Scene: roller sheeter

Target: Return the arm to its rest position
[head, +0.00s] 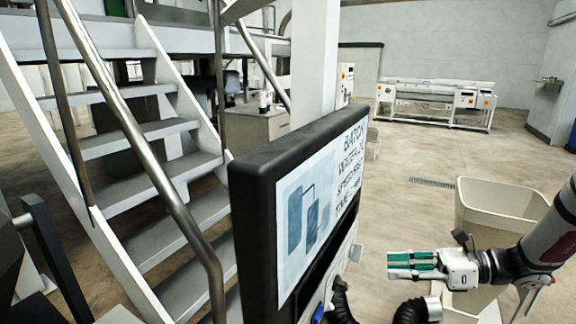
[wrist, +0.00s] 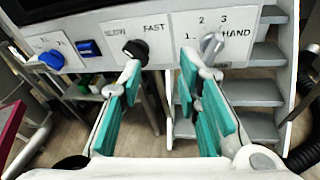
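My gripper (head: 412,265) reaches in from the right in the head view, its green-padded fingers pointing left toward the control panel (head: 300,220). In the wrist view my gripper (wrist: 160,85) has its two fingers well apart, with nothing between them. The fingers point at the panel's front face (wrist: 175,28). A black SLOW/FAST knob (wrist: 136,48) shows beyond the left fingertip, and a grey selector knob (wrist: 212,44) marked 1, 2, 3 and HAND beyond the right. I cannot tell whether either fingertip touches the panel.
A blue knob (wrist: 51,60) is at the panel's left. Stairs (head: 150,130) with a metal handrail (head: 150,160) stand left of the panel. A tall pale bin (head: 495,205) is beside my arm. A long white machine (head: 430,98) stands far back, with open floor before it.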

